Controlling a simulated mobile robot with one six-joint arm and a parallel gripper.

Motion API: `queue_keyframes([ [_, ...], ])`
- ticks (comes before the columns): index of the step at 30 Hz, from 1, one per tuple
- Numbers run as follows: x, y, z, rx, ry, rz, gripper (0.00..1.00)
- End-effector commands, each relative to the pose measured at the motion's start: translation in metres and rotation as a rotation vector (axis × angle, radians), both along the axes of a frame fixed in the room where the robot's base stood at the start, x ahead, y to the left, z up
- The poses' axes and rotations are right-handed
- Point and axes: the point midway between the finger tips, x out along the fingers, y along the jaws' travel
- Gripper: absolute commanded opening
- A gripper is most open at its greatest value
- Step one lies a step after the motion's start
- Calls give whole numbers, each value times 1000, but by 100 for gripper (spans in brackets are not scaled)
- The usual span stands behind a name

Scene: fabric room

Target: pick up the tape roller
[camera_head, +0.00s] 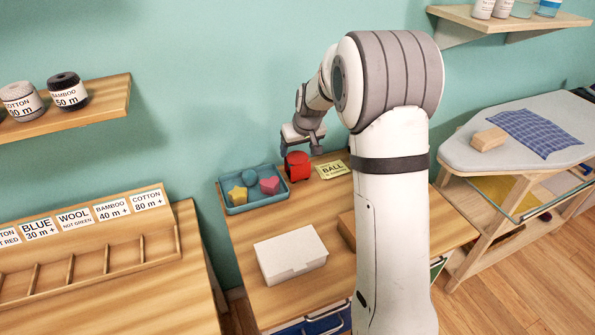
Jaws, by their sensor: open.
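A small red rounded object (297,165) stands on the wooden table (240,245) by the wall, beside the blue tray. It may be the tape roller, but it is too small to tell. My gripper (301,146) is over the back of the table, just above or behind the red object. Its fingers are small in this view and are open, with nothing seen between them. I cannot tell whether they touch the red object. My arm hides part of the table's right side.
A blue tray (234,207) holds yellow, blue and pink shapes. A yellow card (333,169) reading "BALL" lies right of the red object. A white box (290,256) stands in front. An ironing board (478,121) is at right, a slotted rack (90,262) at left.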

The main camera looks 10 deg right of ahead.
Motion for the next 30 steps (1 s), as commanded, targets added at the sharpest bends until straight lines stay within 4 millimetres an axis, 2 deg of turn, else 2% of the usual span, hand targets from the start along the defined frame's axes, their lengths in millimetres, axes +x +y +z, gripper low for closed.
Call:
queue_keyframes([
  [4,11,-1,-17,-1,-3,3,73],
  [11,20,0,-40,-1,-1,3,73],
  [19,30,-1,-77,-2,-2,2,73],
  [23,34,0,-85,-1,-4,1,73],
  [30,35,-1,-85,-2,-4,1,72],
])
